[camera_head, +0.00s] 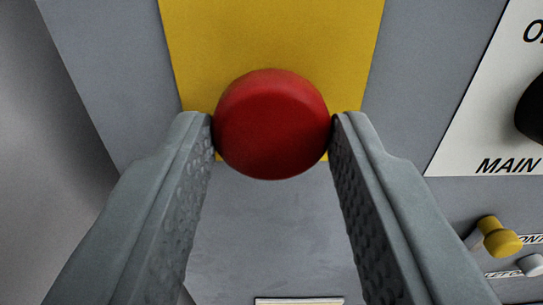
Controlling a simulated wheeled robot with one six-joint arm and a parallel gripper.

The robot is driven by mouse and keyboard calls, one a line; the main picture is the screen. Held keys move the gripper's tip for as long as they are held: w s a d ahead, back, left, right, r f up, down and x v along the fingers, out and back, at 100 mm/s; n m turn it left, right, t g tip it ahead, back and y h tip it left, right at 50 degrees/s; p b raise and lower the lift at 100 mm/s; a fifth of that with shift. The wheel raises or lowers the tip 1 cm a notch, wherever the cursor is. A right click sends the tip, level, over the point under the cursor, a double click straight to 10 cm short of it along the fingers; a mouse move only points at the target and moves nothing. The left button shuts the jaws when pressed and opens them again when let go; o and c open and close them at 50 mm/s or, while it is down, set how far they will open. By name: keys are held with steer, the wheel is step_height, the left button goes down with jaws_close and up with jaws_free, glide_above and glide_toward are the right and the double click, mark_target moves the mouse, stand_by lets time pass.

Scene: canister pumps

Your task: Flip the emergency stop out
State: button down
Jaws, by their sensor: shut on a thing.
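The emergency stop is a round red button (271,125) in the middle of the view, in front of a yellow plate (272,35) on a grey panel. My gripper (271,130) has one finger on each side of the button. Both fingertips touch its left and right edges, so the gripper is shut on it. The button's shaft and base are hidden behind its head.
At the right is a white label plate (475,120) reading "MAIN", with a black knob (533,108) at the picture's edge.

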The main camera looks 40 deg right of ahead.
steer(key=c, duration=0.9)
jaws_free()
steer(key=shift+s+a, duration=0.1)
steer(key=shift+a, duration=0.05)
steer(key=v, duration=1.7)
steer(key=shift+a+r, duration=0.1)
steer(key=shift+s, duration=0.1)
steer(key=s+a+r+n+t+y, duration=0.2)
steer(key=s+r+n+t+y, duration=0.5)
steer(key=s+r+y, duration=0.4)
steer(key=s+f, duration=0.2)
steer(key=s, duration=0.3)
steer(key=s+f+n+g+y, duration=0.1)
steer(key=s+f, duration=0.1)
steer(key=s, duration=0.3)
steer(key=s+f+n+g, duration=0.1)
steer(key=s+f, duration=0.1)
steer(key=s, duration=0.4)
steer(key=shift+d+f+y, duration=0.25)
steer(key=shift+f+y, duration=0.05)
steer(key=shift+y, duration=0.1)
